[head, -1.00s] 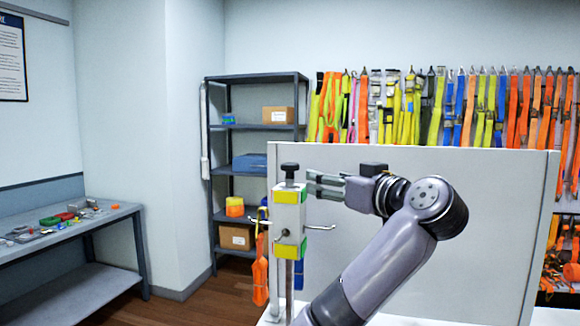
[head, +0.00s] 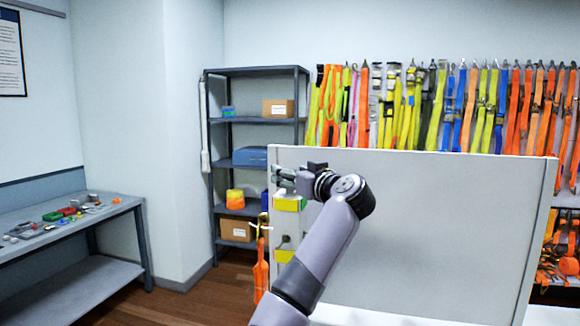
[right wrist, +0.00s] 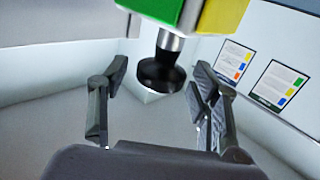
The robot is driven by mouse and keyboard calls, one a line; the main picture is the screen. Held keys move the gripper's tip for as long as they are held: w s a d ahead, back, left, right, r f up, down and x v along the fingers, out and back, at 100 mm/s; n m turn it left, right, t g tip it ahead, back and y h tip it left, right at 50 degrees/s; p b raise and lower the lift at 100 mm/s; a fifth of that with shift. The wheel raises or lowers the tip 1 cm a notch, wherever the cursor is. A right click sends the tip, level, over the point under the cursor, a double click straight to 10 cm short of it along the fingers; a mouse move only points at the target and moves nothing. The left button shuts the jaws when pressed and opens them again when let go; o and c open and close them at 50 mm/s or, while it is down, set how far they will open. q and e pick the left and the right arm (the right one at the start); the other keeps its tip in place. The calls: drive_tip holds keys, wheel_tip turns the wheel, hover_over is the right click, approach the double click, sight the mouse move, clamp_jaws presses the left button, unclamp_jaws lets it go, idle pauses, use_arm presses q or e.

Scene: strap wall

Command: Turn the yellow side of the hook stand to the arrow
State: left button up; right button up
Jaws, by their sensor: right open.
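The hook stand (head: 283,226) is in the middle of the head view, partly hidden by my right arm. Its pale block has yellow patches at top and bottom and a narrow green edge on the right. An orange strap (head: 261,272) hangs on its left. My right gripper (head: 280,178) is at the stand's top. In the right wrist view the stand's black knob (right wrist: 160,72) lies between the open fingers of the gripper (right wrist: 158,95), with gaps on both sides. The block's green and yellow faces (right wrist: 185,14) show above it. I see no arrow. My left gripper is out of view.
A workbench (head: 105,214) with small parts is at the left. Colourful straps (head: 440,105) hang on the back wall. The floor between bench and stand is clear.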

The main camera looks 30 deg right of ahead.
drive_tip(key=shift+w, duration=0.55)
drive_tip(key=shift+c, duration=0.4)
clamp_jaws()
